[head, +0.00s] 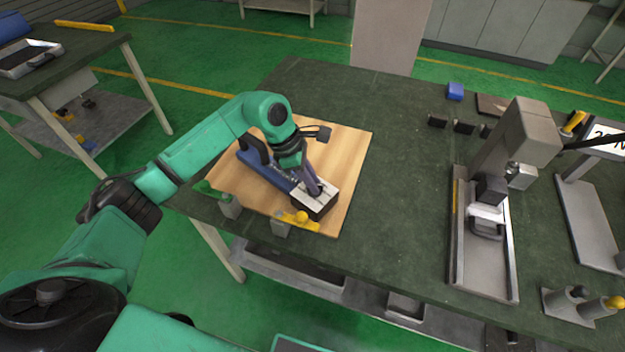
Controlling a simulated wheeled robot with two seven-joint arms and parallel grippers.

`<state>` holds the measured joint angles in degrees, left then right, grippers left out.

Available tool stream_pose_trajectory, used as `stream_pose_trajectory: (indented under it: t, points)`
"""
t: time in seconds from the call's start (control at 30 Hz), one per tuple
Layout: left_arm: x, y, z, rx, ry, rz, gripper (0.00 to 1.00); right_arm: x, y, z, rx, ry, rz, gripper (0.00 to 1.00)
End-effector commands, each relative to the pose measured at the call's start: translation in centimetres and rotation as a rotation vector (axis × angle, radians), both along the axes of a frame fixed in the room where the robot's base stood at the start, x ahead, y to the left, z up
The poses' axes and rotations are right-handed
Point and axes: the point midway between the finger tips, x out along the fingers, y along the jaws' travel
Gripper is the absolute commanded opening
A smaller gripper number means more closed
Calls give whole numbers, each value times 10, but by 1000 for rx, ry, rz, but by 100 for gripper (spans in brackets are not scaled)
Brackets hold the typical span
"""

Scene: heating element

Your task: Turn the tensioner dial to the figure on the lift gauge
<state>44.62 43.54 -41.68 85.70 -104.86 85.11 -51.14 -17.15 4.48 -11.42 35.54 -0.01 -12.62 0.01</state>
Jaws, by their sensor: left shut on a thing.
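A blue tensioner (262,172) lies on the wooden board (352,150), with a white-topped dark block (312,207) at its near right end. My left gripper (315,190) points down onto this block and is shut on what appears to be the tensioner dial; the fingers hide the dial and its setting. A white display, apparently the lift gauge (607,140), is at the right edge. It shows a figure starting with 2 and an N, but the figure is partly covered and cut off. My right gripper is out of view.
A grey machine (530,130) with a railed base stands on the right of the dark green table (405,190). Yellow and green clamps (300,220) sit along the board's near edge. A blue block (455,91) and small black blocks are at the back. The table's middle is clear.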

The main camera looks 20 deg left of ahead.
Motion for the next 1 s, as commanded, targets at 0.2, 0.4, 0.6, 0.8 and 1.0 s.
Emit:
stream_pose_trajectory:
  t: [0.2,0.4,0.6,0.8,1.0]
  points:
    - [0,0,1,-2,-2,-1,0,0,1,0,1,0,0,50]
    - [0,0,1,-1,-3,0,44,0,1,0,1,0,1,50]
    - [0,0,1,-1,-1,0,48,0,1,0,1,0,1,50]
    - [1,2,6,0,-3,0,48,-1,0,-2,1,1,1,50]
    - [-2,20,46,2,-8,3,48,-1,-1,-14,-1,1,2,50]
